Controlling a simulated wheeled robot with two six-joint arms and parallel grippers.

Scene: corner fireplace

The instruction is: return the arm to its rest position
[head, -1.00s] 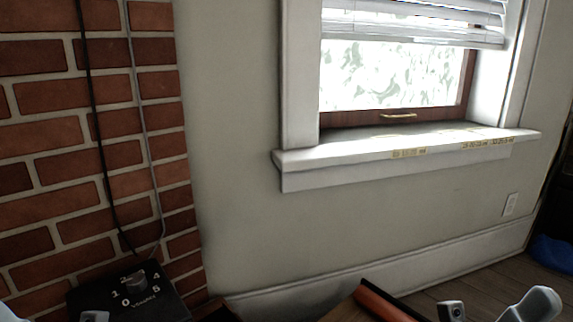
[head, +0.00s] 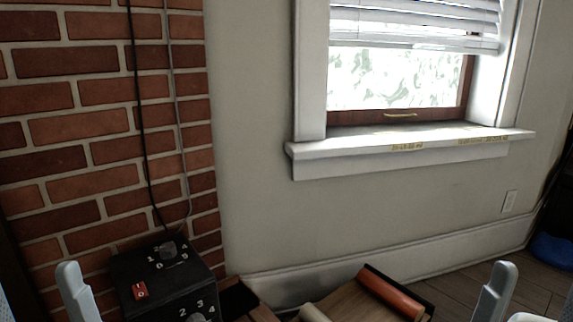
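My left gripper (head: 38,292) is at the bottom left of the head view. One pale finger stands up in front of the brick wall, and a sliver of the other shows at the left edge, with a gap between them. My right gripper (head: 533,292) is at the bottom right, above the wooden floor. One pale finger shows clearly and a sliver of the other is at the right edge, also apart. Nothing shows between the fingers of either gripper. The arms are mostly below the frame.
A black control box (head: 165,275) with dials and a red switch stands by the brick wall (head: 85,128). An orange roll (head: 388,293) lies on a wooden surface at bottom centre. A window sill (head: 410,148) juts out behind. A blue object (head: 552,250) is on the floor at right.

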